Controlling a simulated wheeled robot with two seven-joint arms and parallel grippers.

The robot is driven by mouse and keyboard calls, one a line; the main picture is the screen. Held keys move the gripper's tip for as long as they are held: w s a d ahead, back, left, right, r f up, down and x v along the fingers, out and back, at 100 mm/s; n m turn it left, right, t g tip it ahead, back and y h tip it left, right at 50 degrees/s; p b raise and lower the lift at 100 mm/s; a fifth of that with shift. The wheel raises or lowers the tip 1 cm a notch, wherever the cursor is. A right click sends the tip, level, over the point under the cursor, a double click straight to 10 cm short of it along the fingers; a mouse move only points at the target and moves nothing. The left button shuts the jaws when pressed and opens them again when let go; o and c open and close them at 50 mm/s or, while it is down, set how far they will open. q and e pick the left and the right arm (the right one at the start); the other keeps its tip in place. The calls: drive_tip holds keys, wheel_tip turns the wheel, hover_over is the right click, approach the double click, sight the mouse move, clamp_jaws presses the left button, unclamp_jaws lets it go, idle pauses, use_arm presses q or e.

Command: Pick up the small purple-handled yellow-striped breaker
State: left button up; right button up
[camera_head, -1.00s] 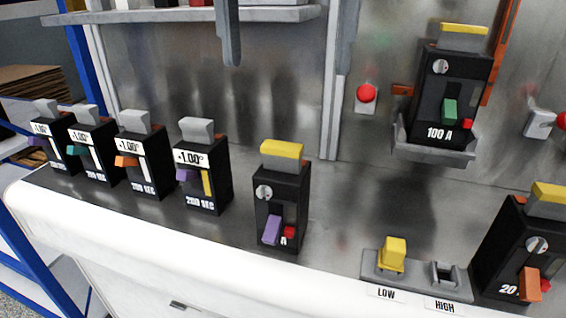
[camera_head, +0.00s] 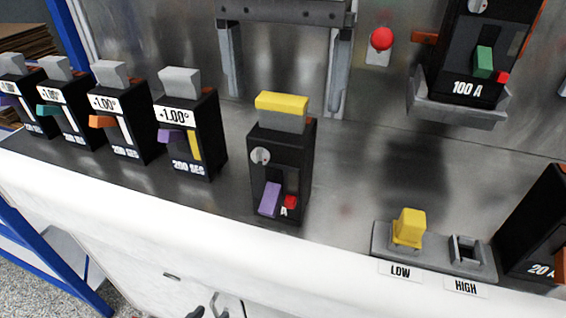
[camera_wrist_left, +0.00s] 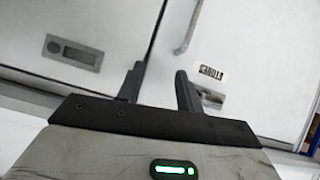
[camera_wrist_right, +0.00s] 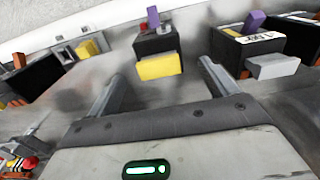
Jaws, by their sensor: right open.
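A small black breaker (camera_head: 279,165) stands upright on the grey counter, with a purple handle (camera_head: 269,199), a grey-and-yellow top (camera_head: 282,104) and a red button. In the right wrist view this breaker (camera_wrist_right: 157,48) shows from above, with its yellow top between and beyond the fingertips. My right gripper (camera_head: 285,100) is open and empty. In the head view its fingers appear behind and either side of the breaker's top; contact is not visible. My left gripper (camera_wrist_left: 160,75) has its fingers partly apart, empty, in front of white cabinet doors.
Several black units stand at left; the nearest (camera_head: 190,135) has a purple lever, yellow stripe and grey top. The 100 A breaker (camera_head: 475,60) sits on a bracket at upper right. A LOW/HIGH socket block (camera_head: 436,259) and 20 A breaker (camera_head: 535,230) stand right. Counter between is clear.

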sight(282, 97)
wheel_tip(282, 97, down, 4)
drive_tip(key=shift+f, duration=0.25)
drive_tip(key=shift+r, duration=0.1)
clamp_jaws()
drive_tip(key=shift+r, duration=0.1)
drive_tip(key=shift+a+r, duration=0.1)
drive_tip(key=shift+r, duration=0.45)
drive_tip(key=s+d+r+b, duration=0.1)
drive_tip(key=s+d+r, duration=0.2)
drive_tip(key=s+r, duration=0.8)
drive_tip(key=s, duration=0.3)
drive_tip(key=shift+r, duration=0.35)
